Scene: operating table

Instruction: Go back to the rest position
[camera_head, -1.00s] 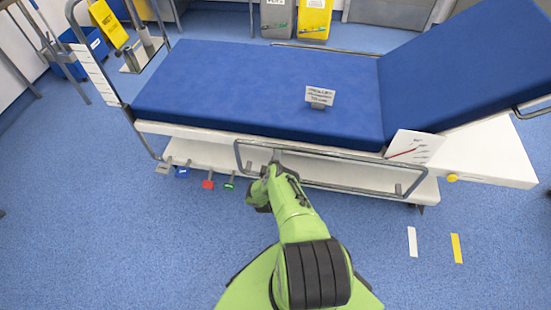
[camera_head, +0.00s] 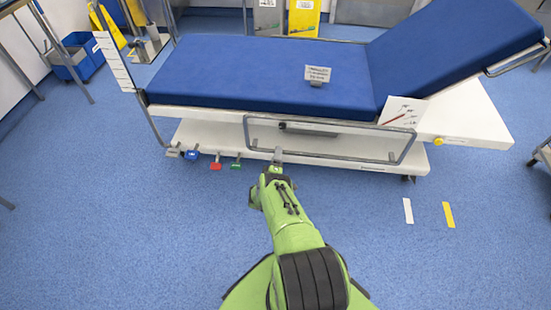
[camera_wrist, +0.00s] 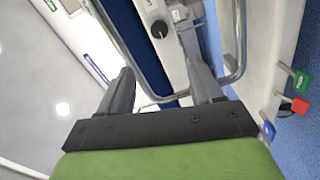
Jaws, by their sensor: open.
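My gripper (camera_head: 277,155) is at the near side of the blue operating table, its tip overlapping the lower bar of the side rail (camera_head: 330,158) in the head view. In the wrist view my gripper (camera_wrist: 162,80) has its two dark fingers spread apart, with nothing held between them. The bent metal rail (camera_wrist: 238,50) passes just beyond the fingers there. I cannot tell whether it touches them. The table's blue mattress (camera_head: 250,72) is flat on the left, and its backrest (camera_head: 450,45) is raised on the right. A small sign (camera_head: 317,74) stands on the mattress.
Grey, blue, red (camera_head: 216,162) and green (camera_head: 236,162) pedals stick out from the table base, left of my gripper. A white strip (camera_head: 408,210) and a yellow strip (camera_head: 448,214) mark the floor on the right. Blue floor (camera_head: 120,240) is clear on the near left.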

